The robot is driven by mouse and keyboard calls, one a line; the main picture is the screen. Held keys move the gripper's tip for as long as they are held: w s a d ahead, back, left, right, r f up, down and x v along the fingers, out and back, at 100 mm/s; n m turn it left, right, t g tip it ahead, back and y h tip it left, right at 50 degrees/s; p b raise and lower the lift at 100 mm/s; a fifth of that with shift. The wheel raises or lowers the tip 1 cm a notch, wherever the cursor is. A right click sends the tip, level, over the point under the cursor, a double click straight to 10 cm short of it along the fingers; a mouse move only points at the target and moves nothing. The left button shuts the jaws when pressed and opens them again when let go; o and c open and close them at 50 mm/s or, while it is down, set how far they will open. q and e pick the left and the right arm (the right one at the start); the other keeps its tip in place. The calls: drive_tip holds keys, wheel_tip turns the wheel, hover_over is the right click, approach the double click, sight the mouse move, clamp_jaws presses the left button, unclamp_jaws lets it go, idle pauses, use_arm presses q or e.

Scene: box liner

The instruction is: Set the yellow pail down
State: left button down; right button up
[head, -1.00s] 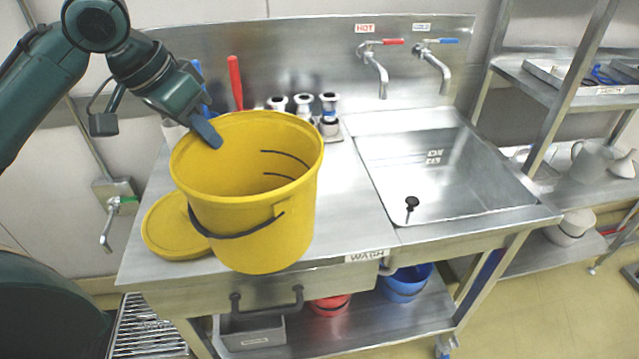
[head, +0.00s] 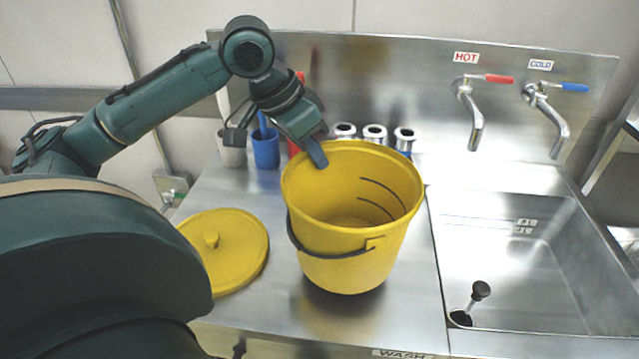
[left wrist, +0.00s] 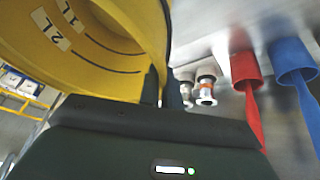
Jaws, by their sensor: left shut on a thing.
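The yellow pail (head: 350,250) is over the steel counter, upright or slightly tilted, its dark handle hanging against the near side. A dark patch shows under its base; I cannot tell whether the base touches the counter. My left gripper (head: 316,152) is shut on the pail's far-left rim. In the left wrist view the gripper's fingers (left wrist: 162,92) pinch the pail's wall (left wrist: 105,45), with volume marks inside. The pail looks empty. My right gripper is not in view.
A yellow lid (head: 228,250) lies left of the pail. The sink (head: 525,265) is at right, with hot and cold taps above. Bare counter (head: 408,300) lies between.

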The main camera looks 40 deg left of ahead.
sight(315, 174)
use_arm(q)
drive_tip(key=shift+f+b, duration=0.45)
drive_tip(key=shift+f, duration=1.55)
drive_tip(key=shift+f, duration=0.15)
drive_tip(key=c, duration=1.6)
unclamp_jaws()
drive_tip(key=v, duration=1.2)
drive_tip(key=shift+b, duration=0.3)
